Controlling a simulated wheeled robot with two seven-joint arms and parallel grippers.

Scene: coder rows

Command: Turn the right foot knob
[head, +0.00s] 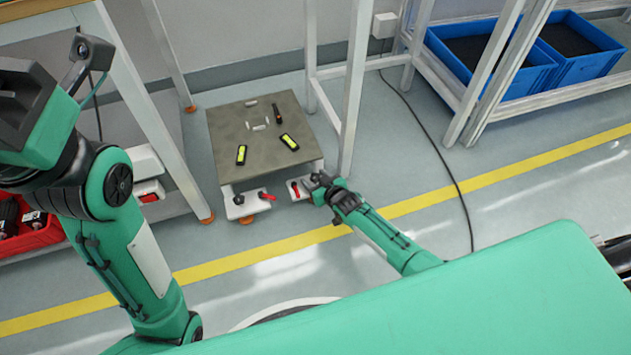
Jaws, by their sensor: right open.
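A low stand with a grey-brown top plate (225,125) is on the floor ahead. At its front right corner is a white foot block (304,194) with a red knob (296,189). Another white foot block (240,208) at the front left has a red knob (267,195) and a black knob (238,199). My right gripper (314,184) is open at the right foot block, just right of its red knob, and partly covers the block. I cannot tell whether it touches. My left arm fills the left side; its gripper does not show.
Two black-and-yellow tools (241,155) (289,142) and small parts lie on the plate. White frame legs (355,80) stand close behind the right foot. A dark cable (440,150) runs over the floor at right. Blue crates (490,55) are on a rack. Open floor lies in front.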

